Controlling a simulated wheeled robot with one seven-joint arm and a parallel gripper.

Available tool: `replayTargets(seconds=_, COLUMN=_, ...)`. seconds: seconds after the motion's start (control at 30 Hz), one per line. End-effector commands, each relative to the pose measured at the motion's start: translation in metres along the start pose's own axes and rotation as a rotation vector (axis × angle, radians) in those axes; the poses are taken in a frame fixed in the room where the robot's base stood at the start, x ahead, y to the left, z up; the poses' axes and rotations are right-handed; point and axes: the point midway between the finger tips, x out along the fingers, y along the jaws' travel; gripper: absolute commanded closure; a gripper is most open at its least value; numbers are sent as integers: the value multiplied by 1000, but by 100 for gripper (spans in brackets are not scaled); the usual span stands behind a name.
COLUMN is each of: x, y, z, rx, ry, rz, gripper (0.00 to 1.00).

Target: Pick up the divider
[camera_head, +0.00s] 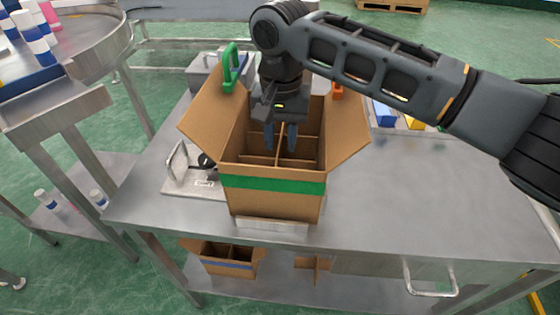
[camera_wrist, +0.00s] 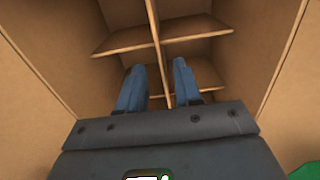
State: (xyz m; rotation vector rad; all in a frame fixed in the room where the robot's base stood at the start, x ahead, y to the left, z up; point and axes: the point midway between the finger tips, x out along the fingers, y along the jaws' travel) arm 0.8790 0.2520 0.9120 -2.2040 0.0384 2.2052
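The divider (camera_wrist: 156,35) is a brown cardboard cross of crossing panels standing inside an open cardboard box (camera_head: 272,204). The divider also shows in the head view (camera_head: 262,160), partly behind my fingers. The box has a green band and its flaps stand open. My gripper (camera_head: 281,148) points down into the box. In the wrist view its two blue-grey fingers (camera_wrist: 162,68) are apart, with a divider panel running in the gap between them. I see space beside the panel, so the fingers do not look closed on it. The lower edge of the divider is hidden.
The box stands on a steel table (camera_head: 410,190) with free room to the right. A metal plate device with a handle (camera_head: 178,160) sits left of the box. Another divided box (camera_head: 228,258) is on the shelf below. A round table with bottles (camera_head: 85,45) is at the upper left.

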Motion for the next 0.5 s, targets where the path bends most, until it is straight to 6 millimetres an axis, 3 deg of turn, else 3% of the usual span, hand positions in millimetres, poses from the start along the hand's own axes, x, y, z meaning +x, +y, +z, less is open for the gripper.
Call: replayTargets(seconds=0.5, x=58, y=-3, z=0, rx=0, ry=0, rz=1, gripper=66)
